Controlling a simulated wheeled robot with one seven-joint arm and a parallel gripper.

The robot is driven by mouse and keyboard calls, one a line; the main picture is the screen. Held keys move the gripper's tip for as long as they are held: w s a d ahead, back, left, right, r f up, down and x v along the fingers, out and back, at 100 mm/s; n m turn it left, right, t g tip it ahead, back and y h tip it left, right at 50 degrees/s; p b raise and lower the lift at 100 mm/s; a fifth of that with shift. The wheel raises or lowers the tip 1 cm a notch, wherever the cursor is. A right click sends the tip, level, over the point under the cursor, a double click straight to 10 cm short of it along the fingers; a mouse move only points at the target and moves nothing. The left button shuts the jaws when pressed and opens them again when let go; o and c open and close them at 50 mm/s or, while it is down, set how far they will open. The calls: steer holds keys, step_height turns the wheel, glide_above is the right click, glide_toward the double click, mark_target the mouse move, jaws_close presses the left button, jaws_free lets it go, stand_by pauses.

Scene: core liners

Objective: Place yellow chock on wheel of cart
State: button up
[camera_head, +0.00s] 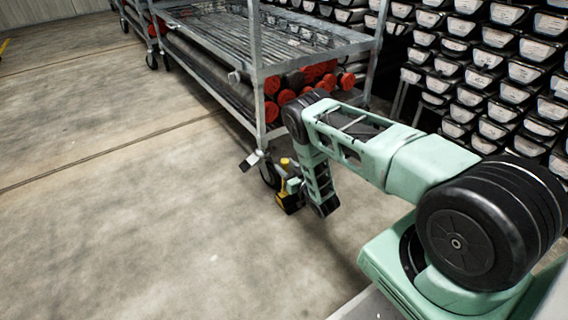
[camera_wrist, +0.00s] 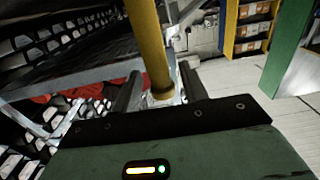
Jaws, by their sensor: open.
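The yellow chock (camera_head: 287,200) sits low by the cart's near caster wheel (camera_head: 268,173), on its right in the head view; I cannot tell if they touch. Its yellow handle stands upright, and shows in the wrist view as a yellow post (camera_wrist: 150,45). The cart (camera_head: 257,85) is a grey metal rack. My gripper (camera_head: 291,186) is low beside the chock, partly hidden by my arm. In the wrist view my gripper's dark fingers (camera_wrist: 160,74) stand open on both sides of the post, with space visible on the right. The chock's base is hidden there.
Red-capped tubes (camera_head: 272,85) lie on the cart's lower shelf, close behind my arm. Stacked white-fronted core trays (camera_head: 490,90) fill the right background. Another cart's wheel (camera_head: 151,61) is farther back. The concrete floor (camera_head: 110,200) is clear on the left.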

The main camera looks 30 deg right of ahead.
steer(key=s+p, duration=0.4)
steer(key=s, duration=0.6)
steer(key=shift+s+d, duration=0.15)
steer(key=shift+d, duration=0.05)
